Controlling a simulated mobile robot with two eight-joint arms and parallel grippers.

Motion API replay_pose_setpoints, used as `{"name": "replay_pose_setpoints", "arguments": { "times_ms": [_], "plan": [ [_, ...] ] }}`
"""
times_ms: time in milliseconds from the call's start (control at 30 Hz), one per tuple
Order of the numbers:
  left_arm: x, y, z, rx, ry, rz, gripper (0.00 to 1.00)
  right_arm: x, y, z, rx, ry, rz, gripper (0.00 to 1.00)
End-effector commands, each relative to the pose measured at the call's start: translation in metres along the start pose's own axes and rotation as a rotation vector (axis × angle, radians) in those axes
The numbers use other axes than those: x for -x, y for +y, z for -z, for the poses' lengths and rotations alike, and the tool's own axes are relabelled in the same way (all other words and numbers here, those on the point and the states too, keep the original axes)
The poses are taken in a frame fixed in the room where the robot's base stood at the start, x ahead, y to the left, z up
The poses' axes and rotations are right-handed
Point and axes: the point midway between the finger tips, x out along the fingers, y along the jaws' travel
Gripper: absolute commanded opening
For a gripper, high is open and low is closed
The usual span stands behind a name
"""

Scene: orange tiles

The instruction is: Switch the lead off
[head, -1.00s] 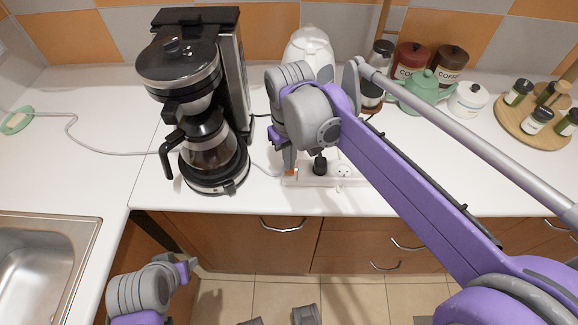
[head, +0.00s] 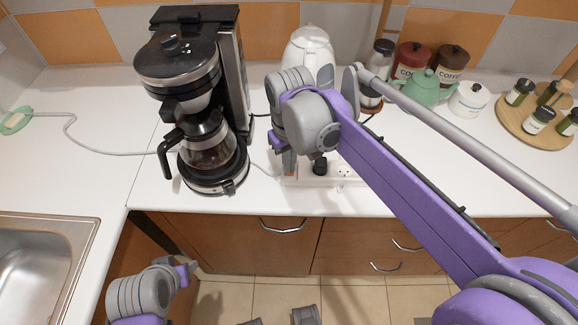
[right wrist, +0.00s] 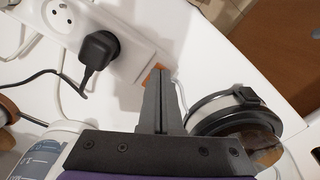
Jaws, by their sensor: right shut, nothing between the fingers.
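The lead is a white socket strip (head: 331,178) lying on the counter between the coffee maker and the kettle, partly hidden by my right arm. A black plug (head: 320,166) sits in one socket, and the socket to its right is empty. My right gripper (head: 288,165) points down at the strip's left end, closed and empty. In the right wrist view its fingers (right wrist: 161,80) are together, with their tips at the orange switch (right wrist: 154,67) and partly covering it; contact cannot be told. The switch's position is unclear. My left gripper (head: 187,270) hangs low, in front of the counter.
A black coffee maker (head: 240,85) with a glass jug (head: 208,148) stands close left of the right gripper. A white kettle (head: 308,48) stands behind it. Jars, a green teapot (head: 425,90) and a round spice tray (head: 535,125) are at the right. A sink (head: 45,265) is front left.

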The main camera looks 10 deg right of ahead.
Motion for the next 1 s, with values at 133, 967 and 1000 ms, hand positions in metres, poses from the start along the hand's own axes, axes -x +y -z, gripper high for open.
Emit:
{"name": "replay_pose_setpoints", "arguments": {
  "times_ms": [133,967,1000],
  "plan": [
    [0.000,0.000,0.000,0.000,0.000,0.000,0.50,0.000,0.000,0.000,0.000,0.000,0.000,0.00],
    [0.041,0.000,0.034,0.000,0.025,0.000,0.50,0.063,0.000,0.000,0.000,0.001,0.000,0.00],
    [0.043,0.000,0.036,0.000,0.027,0.000,0.50,0.066,0.000,0.000,0.000,0.001,0.000,0.00]
  ]
}}
